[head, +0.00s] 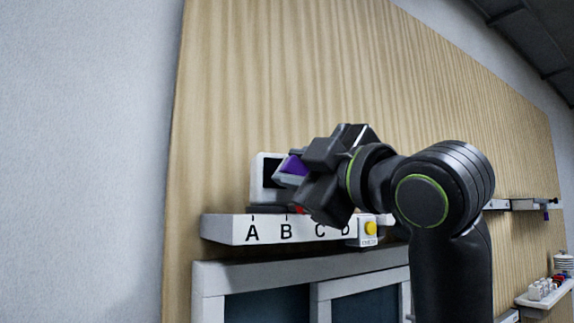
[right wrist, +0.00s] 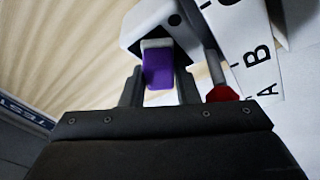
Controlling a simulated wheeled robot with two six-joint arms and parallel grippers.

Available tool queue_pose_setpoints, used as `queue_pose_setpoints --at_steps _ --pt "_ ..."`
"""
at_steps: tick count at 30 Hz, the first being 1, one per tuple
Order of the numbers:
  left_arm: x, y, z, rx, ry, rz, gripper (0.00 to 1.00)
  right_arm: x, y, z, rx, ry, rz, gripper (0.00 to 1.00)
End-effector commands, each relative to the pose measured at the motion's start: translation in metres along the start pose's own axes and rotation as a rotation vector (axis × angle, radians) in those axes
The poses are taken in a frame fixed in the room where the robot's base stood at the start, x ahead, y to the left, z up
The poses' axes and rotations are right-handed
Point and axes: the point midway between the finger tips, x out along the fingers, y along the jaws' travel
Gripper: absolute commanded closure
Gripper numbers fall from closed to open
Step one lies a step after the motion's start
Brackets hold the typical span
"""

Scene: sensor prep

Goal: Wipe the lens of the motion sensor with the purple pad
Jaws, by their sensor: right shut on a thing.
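The purple pad (head: 293,165) is held in my right gripper (head: 296,172), in front of the shelf at the left. In the right wrist view the pad (right wrist: 158,74) sits between the two fingers of that gripper (right wrist: 160,88), with a pale grey block at its end. The motion sensor (head: 259,172), a white housing with a dark face, stands on the shelf above the letter A. It also shows as a white body (right wrist: 148,16) just beyond the pad. The pad overlaps the sensor in both views; I cannot tell whether they touch. My left gripper is not in view.
The white shelf (head: 222,229) carries the letters A to D, and a yellow button box (head: 369,231) is at its right end. A red part (right wrist: 222,94) is close beside the right gripper. A small shelf with bottles (head: 540,290) is at far right.

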Motion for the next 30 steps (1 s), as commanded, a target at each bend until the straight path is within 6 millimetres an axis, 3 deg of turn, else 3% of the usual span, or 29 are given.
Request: queue_pose_setpoints --at_steps 11,30 --pt "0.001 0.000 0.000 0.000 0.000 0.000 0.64 -0.003 0.002 0.003 0.000 -0.001 0.001 0.90" --pt "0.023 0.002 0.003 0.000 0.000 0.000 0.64 -0.055 0.002 -0.019 -0.001 0.000 0.001 0.90"
